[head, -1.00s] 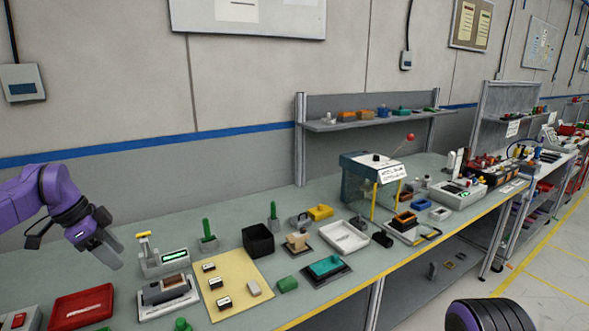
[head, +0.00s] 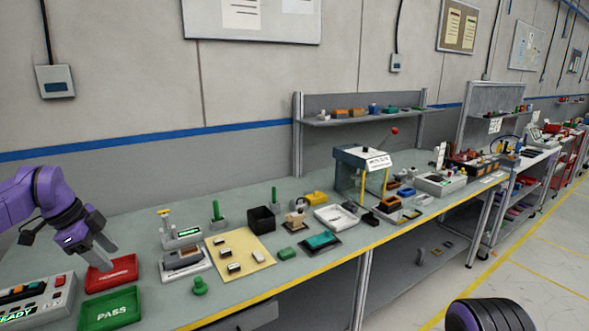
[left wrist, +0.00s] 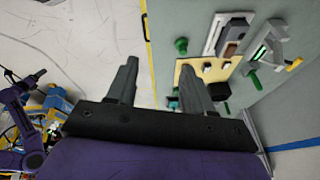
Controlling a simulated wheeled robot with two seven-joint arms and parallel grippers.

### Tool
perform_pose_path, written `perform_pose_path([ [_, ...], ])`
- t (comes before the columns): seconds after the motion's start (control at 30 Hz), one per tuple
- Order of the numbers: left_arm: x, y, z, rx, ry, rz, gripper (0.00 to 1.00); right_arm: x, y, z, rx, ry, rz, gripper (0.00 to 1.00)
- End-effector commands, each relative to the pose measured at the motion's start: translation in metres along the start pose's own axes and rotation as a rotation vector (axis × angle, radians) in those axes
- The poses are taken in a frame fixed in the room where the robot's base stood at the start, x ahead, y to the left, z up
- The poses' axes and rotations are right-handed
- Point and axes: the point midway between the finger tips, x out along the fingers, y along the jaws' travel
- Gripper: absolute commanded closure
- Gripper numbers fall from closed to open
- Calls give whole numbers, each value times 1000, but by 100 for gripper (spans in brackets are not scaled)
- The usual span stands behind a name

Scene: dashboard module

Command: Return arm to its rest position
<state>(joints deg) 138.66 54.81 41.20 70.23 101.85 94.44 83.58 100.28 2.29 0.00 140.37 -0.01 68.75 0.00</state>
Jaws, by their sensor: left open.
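My left gripper (head: 97,257) is at the left of the head view, above the bench near the red tray (head: 112,273). It is open, with nothing between its fingers. In the left wrist view its two fingers (left wrist: 160,80) stand apart, with floor and the bench edge beyond them.
The workbench (head: 130,226) holds a green PASS tray (head: 110,308), a control box with buttons (head: 36,297), a beige mat (head: 240,249), a black bin (head: 261,219) and a press-like fixture (head: 362,172). A shelf (head: 360,117) stands behind. Open floor (head: 530,270) lies at the right.

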Motion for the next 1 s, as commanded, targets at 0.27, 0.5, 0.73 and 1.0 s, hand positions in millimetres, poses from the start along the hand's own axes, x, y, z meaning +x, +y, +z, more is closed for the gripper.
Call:
perform_pose_path([
  [0.27, 37, -1, 24, 579, -321, -6, 49, 1, 0, 0, 0, 0, 0, 29],
  [0.5, 145, 28, 42, 1589, -821, 350, 49, 17, -1, 7, 0, 0, 0, 29],
  [0.73, 306, 144, 48, -2714, 910, -985, 49, 44, -4, 18, 0, 0, 0, 29],
  [1.0, 406, 352, 100, -1915, 139, -680, 49, 75, -7, 31, 0, 0, 0, 29],
])
